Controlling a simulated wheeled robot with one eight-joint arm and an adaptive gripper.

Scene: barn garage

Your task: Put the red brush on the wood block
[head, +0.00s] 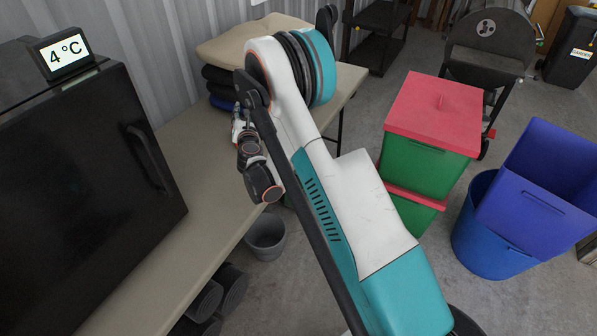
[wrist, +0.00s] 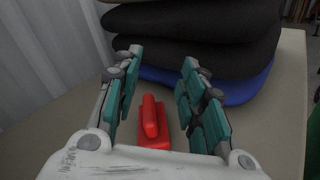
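The red brush (wrist: 152,125) lies on the beige table, seen in the wrist view between the two teal-padded fingers of my gripper (wrist: 160,68). The fingers are spread apart, with clear gaps on both sides of the brush. Part of the brush's near end may be hidden by the gripper's palm. I cannot make out a wood block in either view.
A cushion stack (head: 215,68), black and blue below beige, sits just beyond the fingers, also in the wrist view (wrist: 200,45). A black fridge-like box (head: 85,170) occupies the table's left. A corrugated wall runs behind the table (head: 190,150). A grey bin (head: 266,238) stands below its edge.

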